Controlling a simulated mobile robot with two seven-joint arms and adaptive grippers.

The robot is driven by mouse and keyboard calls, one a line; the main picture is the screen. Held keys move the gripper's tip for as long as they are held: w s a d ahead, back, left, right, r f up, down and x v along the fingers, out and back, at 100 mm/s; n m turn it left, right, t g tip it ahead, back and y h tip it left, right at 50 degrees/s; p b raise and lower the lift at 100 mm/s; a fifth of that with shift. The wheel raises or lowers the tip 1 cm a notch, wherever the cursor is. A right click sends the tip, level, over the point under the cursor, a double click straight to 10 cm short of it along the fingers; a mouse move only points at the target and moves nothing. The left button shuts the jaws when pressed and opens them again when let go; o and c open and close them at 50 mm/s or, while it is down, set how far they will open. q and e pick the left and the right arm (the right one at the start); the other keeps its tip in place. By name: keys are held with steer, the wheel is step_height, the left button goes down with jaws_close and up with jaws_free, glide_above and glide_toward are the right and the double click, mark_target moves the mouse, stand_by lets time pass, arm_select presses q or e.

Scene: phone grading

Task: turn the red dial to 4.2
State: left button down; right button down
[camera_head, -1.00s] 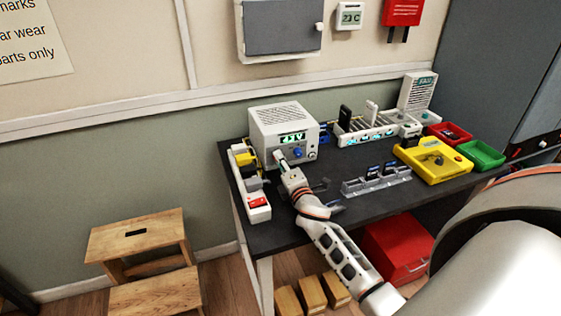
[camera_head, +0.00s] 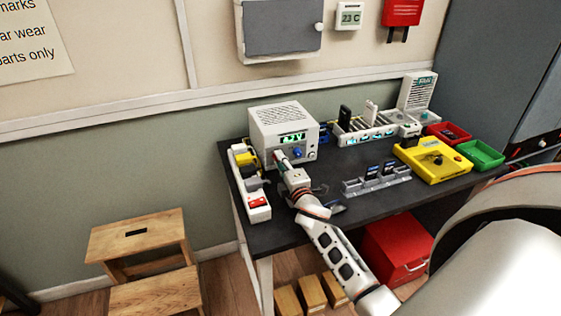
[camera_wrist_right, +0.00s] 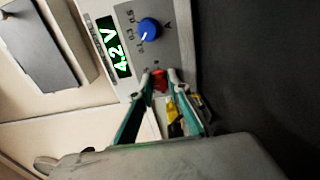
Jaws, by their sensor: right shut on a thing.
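The white power supply (camera_head: 285,122) stands at the left back of the dark bench. Its green display (camera_head: 293,138) is lit; in the right wrist view the display (camera_wrist_right: 115,50) appears sideways and reads 4.2 V. The red dial (camera_wrist_right: 160,82) is on the same front panel, between the fingertips. My right gripper (camera_wrist_right: 160,77) is shut on the red dial, with its teal fingers either side. In the head view my right gripper (camera_head: 280,157) reaches the panel from the front and mostly hides the dial. My left gripper is not in view.
A blue knob (camera_wrist_right: 149,29) sits beside the dial on the panel. A white power strip (camera_head: 257,205) lies along the bench's left edge. A grey slotted rack (camera_head: 377,184) and a yellow tester (camera_head: 433,162) stand to the right. A wooden step stool (camera_head: 140,235) is on the floor.

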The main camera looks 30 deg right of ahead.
steer(key=c, duration=1.9)
jaws_free()
steer(key=v, duration=1.2)
steer(key=shift+r, duration=0.1)
